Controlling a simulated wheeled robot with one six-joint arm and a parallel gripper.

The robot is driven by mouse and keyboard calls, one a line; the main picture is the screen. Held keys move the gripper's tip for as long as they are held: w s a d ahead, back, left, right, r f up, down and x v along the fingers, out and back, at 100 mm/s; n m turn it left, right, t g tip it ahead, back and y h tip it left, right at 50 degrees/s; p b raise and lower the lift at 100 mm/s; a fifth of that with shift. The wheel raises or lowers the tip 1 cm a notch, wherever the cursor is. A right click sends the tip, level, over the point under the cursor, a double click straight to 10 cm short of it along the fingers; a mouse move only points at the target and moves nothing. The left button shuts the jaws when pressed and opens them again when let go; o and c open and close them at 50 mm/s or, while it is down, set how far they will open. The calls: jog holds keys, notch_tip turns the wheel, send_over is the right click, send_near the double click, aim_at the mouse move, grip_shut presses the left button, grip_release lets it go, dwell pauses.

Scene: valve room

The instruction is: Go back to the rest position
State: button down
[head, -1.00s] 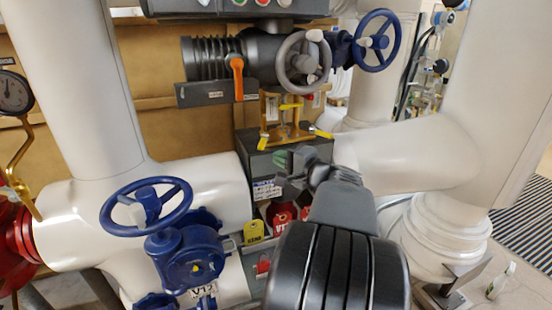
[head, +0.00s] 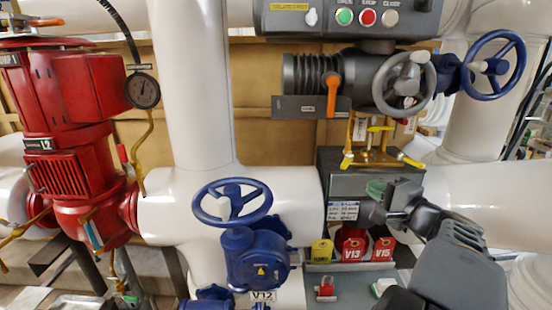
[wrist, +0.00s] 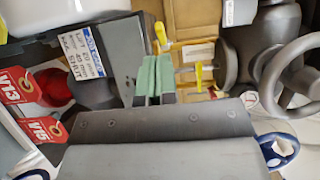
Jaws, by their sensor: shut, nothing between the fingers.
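My gripper (head: 377,188) is in the lower right of the head view, in front of the dark grey box with a white label. Its green-tipped fingers are together with nothing between them. The wrist view shows the two green fingers (wrist: 155,78) side by side, with the label (wrist: 82,48) to their left and a yellow-handled part (wrist: 197,76) to their right. My arm reaches up from the lower right corner of the head view.
A blue handwheel (head: 231,203) stands on valve V12 at centre. A grey handwheel (head: 404,85) and another blue one (head: 493,66) are at upper right. Red tags V13 (head: 351,249) and V15 (head: 383,249) hang below the box. A red pump (head: 68,150) stands at left.

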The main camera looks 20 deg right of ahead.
jog(key=s+a+f+n+g+p, duration=0.4)
jog(key=a+f+g, duration=0.6)
jog(key=f+g, duration=0.15)
jog(key=s+a+r+n+g+h+p, duration=0.1)
jog(key=a+r+n+p, duration=0.1)
jog(key=a+n, duration=0.4)
jog(key=s+a+r+n+g+h+p, duration=0.1)
jog(key=a+r+n+p, duration=0.1)
jog(key=a+n+p, duration=0.3)
jog(key=a+n, duration=0.1)
jog(key=a, duration=0.2)
jog(key=shift+s+r+n+g+h, duration=0.25)
jog(key=shift+n+g+h, duration=0.05)
jog(key=shift+g, duration=0.05)
